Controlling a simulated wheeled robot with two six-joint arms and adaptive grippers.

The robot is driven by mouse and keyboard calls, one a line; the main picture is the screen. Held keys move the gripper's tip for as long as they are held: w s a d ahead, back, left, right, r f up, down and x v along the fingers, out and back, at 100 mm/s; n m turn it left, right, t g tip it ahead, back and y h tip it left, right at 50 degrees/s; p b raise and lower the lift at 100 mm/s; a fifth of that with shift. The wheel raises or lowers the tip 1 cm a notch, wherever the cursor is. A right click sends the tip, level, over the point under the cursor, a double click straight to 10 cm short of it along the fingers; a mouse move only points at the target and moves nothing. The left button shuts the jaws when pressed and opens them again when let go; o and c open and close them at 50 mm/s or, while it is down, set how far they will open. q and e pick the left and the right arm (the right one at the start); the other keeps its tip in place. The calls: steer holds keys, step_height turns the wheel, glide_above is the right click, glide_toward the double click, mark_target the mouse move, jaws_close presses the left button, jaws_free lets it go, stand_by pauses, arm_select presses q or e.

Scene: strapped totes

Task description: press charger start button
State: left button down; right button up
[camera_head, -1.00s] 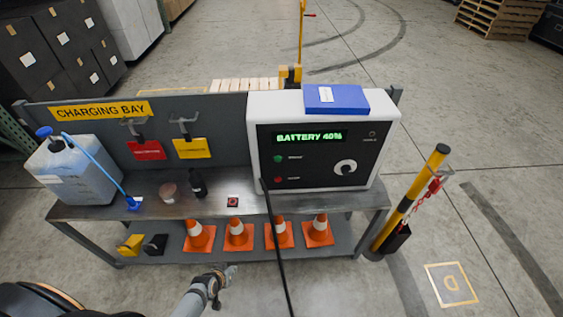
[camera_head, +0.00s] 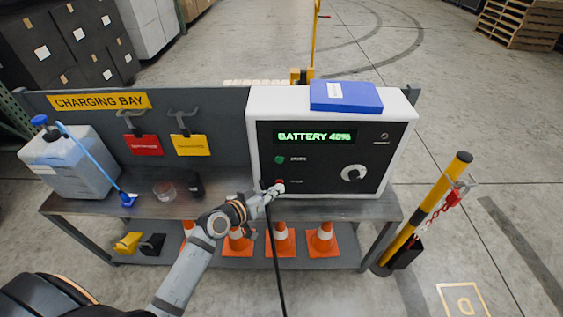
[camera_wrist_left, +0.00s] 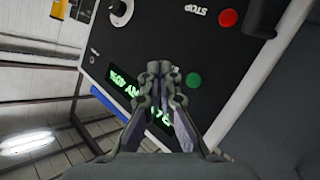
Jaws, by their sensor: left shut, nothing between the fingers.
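The charger (camera_head: 405,125) is a white box with a black front panel on the bench. Its display reads "BATTERY 40%". The green start button (camera_head: 279,159) is at the panel's left, above the red stop button (camera_head: 279,182). My left gripper (camera_head: 277,188) is shut and empty in front of the panel's lower left, partly covering the red button in the head view. In the left wrist view the shut fingers (camera_wrist_left: 160,68) point at the panel, beside the green button (camera_wrist_left: 193,80); the red button (camera_wrist_left: 228,18) is farther up. Contact is not visible. My right gripper is out of view.
A blue book-like object (camera_head: 345,97) lies on the charger. A black cable (camera_head: 275,250) hangs in front. A jug (camera_head: 75,165) stands at the bench's left, and orange cones (camera_head: 322,240) on the lower shelf. A yellow-black post (camera_head: 425,215) stands at the right.

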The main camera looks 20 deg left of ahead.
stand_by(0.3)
arm_select(q)
steer(key=b, duration=0.3)
glide_toward(286, 161)
steer(key=shift+w+d+f, duration=0.35)
steer(key=shift+w+d, duration=0.35)
steer(key=shift+w+d+f, duration=0.3)
steer(key=shift+w+d, duration=0.35)
steer(key=shift+w, duration=0.15)
steer(key=shift+w+a, duration=0.15)
steer(key=shift+w, duration=0.15)
steer(key=shift+w+a+b, duration=0.1)
steer(key=shift+w+b, duration=0.2)
steer(key=shift+w, duration=0.05)
stand_by(0.7)
steer(key=shift+s, duration=0.1)
steer(key=shift+s+d+p, duration=0.25)
steer(key=shift+s+p, duration=0.1)
steer(key=shift+s, duration=0.35)
